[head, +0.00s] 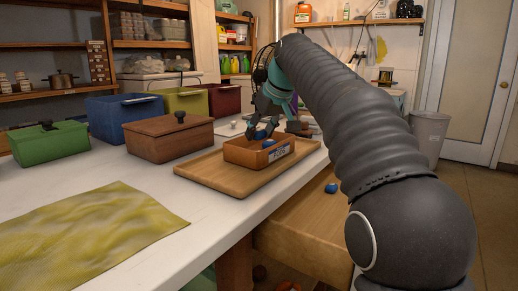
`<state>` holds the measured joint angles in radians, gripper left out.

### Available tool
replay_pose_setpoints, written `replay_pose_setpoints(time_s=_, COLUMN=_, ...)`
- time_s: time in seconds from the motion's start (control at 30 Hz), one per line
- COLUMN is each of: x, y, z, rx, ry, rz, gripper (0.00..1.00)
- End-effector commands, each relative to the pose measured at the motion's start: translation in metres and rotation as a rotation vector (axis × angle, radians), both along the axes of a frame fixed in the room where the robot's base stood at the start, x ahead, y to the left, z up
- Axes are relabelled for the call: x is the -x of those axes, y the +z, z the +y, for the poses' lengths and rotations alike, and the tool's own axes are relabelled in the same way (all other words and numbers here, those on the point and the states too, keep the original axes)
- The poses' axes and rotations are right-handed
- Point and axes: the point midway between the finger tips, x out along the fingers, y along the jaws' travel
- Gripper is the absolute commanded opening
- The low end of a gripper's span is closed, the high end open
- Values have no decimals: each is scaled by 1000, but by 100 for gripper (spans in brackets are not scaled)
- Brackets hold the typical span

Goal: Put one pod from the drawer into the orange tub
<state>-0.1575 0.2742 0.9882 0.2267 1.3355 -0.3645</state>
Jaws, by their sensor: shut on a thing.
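The orange tub (240,156), with a pale label on its front, sits on a wooden tray on the white counter. My gripper (262,130) is over the tub, fingers pointing down at its opening. It is shut on a blue pod (260,134), held at about the height of the tub's rim. A bit of blue also shows at the rim just below; I cannot tell whether it is a second pod. The open wooden drawer (300,226) juts out below the counter's edge. Another blue pod (331,187) lies in it, near my arm, which hides part of the drawer.
The wooden tray (205,172) has bare room left of the tub. A brown lidded box (168,139), a green lidded box (48,144) and blue, olive and red bins stand behind and left. A yellow cloth (85,225) lies flat on the counter's front left.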

Motion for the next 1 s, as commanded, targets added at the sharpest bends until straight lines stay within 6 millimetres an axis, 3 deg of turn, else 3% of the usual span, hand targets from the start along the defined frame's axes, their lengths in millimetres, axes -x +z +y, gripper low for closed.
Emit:
replay_pose_setpoints(time_s=0.17, x=-2, y=-11, z=6, rx=1, ry=1, rz=1, gripper=24)
replay_pose_setpoints(time_s=0.4, x=-1, y=-41, z=5, rx=1, ry=0, rz=1, gripper=24)
replay_pose_setpoints(time_s=0.87, x=-1, y=-47, z=5, rx=0, ry=0, rz=0, gripper=24)
replay_pose_setpoints(time_s=0.9, x=-1, y=-46, z=5, rx=0, ry=0, rz=0, gripper=56)
replay_pose_setpoints(time_s=0.97, x=-1, y=-46, z=5, rx=0, ry=0, rz=0, gripper=71)
replay_pose_setpoints(time_s=1.0, x=-1, y=-46, z=5, rx=0, ry=0, rz=0, gripper=71)
